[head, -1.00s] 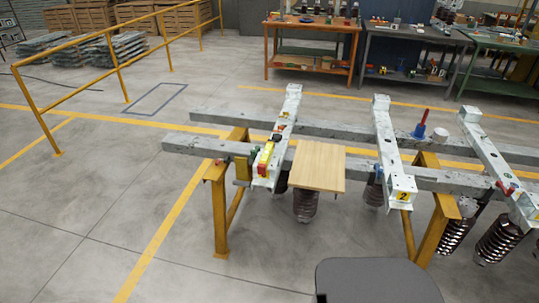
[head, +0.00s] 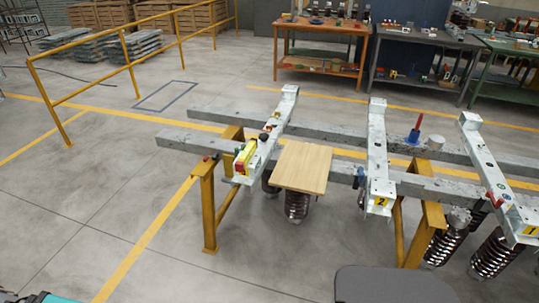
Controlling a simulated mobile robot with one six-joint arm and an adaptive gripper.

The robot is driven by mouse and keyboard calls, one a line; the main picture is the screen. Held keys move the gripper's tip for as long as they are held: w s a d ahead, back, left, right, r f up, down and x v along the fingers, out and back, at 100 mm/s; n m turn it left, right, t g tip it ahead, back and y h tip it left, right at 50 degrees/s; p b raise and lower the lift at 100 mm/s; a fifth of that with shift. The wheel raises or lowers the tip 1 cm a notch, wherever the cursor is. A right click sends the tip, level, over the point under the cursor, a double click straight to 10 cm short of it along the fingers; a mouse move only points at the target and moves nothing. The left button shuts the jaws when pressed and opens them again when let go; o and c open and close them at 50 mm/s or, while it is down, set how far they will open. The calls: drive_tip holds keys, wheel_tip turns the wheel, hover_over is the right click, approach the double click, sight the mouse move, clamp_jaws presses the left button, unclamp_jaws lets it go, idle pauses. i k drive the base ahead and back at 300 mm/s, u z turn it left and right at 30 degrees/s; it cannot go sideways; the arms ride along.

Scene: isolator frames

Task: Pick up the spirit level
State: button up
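A yellow bar-shaped object (head: 244,156), which looks like the spirit level, lies on the near end of the leftmost white isolator frame (head: 273,130). It lies lengthwise along that frame, with a small red part and a dark item near its far end. Its fine detail is too small to tell. My gripper is not clearly visible.
A wooden board (head: 302,167) lies just right of the leftmost frame. Two more white frames (head: 377,150) stand farther right on grey beams with yellow legs (head: 208,210). Floor at front left is clear.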

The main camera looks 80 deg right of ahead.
sight(246, 156)
drive_tip(key=k, duration=2)
drive_tip(key=z, duration=1.5)
drive_tip(key=i, duration=0.9)
drive_tip(key=z, duration=0.1)
